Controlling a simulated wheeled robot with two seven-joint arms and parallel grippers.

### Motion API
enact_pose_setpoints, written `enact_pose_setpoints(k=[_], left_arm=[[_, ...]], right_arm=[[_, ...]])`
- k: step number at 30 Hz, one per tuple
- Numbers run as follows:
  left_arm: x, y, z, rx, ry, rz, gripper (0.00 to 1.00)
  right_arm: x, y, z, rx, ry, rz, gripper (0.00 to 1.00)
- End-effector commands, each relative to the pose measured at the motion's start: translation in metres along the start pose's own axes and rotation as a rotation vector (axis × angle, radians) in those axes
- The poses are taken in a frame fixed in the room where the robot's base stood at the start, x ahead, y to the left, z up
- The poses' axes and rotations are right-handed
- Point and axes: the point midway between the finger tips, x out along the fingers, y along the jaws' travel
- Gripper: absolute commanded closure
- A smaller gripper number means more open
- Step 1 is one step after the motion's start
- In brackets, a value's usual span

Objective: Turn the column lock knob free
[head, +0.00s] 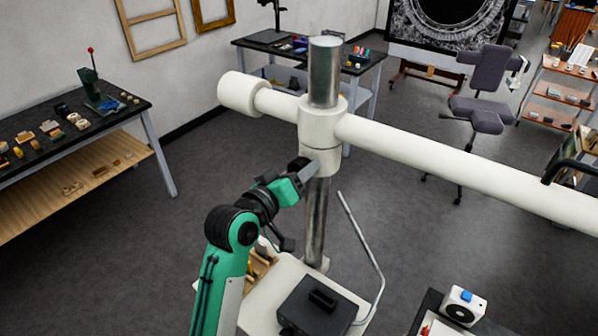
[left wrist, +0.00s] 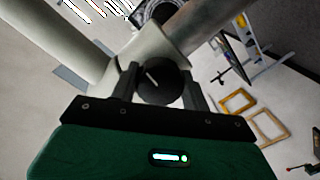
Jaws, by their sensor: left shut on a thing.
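The column lock knob (left wrist: 160,78) is a dark round knob with a pale line on its face, on the white collar. The collar (head: 321,145) sits around the upright steel column (head: 318,220) and carries a thick white horizontal arm (head: 450,165). My left gripper (head: 308,172) reaches the collar from the lower left. In the left wrist view, its two fingers (left wrist: 160,88) stand on either side of the knob and are shut on it. In the head view my gripper mostly hides the knob. My right gripper is in neither view.
A white base (head: 265,300) with a black box (head: 318,308) stands under the column. A thin bent rod (head: 365,245) rises beside it. A dark workbench (head: 70,140) with small items is at left, and a grey chair (head: 485,95) at back right. The floor between is clear.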

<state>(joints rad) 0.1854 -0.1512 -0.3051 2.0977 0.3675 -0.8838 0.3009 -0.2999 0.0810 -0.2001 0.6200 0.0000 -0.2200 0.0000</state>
Motion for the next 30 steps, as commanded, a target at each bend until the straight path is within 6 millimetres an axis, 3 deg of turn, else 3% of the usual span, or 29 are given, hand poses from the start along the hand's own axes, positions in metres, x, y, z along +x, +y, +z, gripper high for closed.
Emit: enact_pose_setpoints(k=[17, 18, 21, 30], left_arm=[[0.0001, -0.0004, 0.0002, -0.031, -0.002, 0.001, 0.76], [0.0001, -0.0004, 0.0002, -0.031, -0.002, 0.001, 0.48], [0.0001, -0.0004, 0.0002, -0.031, -0.002, 0.001, 0.32], [-0.0012, -0.0005, 0.0004, -0.030, -0.001, 0.001, 0.32]], right_arm=[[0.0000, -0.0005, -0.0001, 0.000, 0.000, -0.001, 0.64], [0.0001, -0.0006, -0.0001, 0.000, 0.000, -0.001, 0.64], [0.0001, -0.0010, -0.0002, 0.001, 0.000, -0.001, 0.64], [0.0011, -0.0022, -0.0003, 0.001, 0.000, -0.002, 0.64]])
